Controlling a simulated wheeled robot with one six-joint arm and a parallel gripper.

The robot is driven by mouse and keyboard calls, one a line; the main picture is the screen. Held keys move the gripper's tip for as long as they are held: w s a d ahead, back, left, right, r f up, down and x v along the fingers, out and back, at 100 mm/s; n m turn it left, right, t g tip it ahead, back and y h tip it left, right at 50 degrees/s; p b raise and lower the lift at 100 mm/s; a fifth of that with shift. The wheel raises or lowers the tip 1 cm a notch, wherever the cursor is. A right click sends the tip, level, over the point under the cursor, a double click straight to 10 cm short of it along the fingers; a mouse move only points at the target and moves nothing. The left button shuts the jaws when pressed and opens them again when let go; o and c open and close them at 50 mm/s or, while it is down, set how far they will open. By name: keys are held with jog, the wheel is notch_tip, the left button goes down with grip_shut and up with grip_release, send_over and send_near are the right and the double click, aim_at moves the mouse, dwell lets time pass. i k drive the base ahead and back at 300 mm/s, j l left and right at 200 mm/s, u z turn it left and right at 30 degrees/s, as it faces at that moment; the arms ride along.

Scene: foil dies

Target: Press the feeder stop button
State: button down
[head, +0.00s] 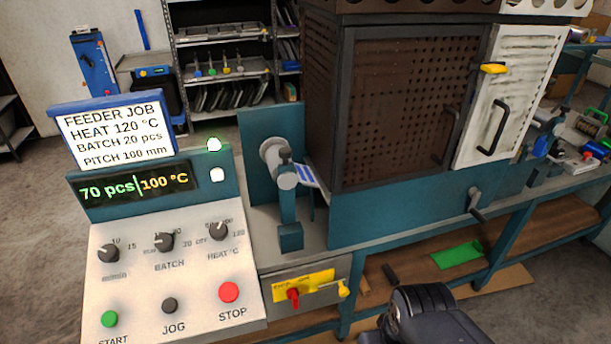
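The feeder's control panel (190,255) stands at the left in the head view. Its red STOP button (229,292) sits at the lower right of the panel face. The dark JOG button (170,305) is left of it, and the green START button (109,319) is at the lower left. The display (135,188) reads 70 pcs and 100 °C. A dark part of my arm shows at the bottom, right of the panel and apart from the STOP button. My gripper's fingers cannot be made out.
A job card (115,137) reads HEAT 120 °C, BATCH 20 pcs, PITCH 100 mm. Three knobs line the panel above the buttons. A red switch on a yellow plate (303,285) is right of STOP. The brown mesh-guarded machine (395,110) stands behind, with a white door (508,95).

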aim_at(228, 291)
jog(key=u, duration=1.45)
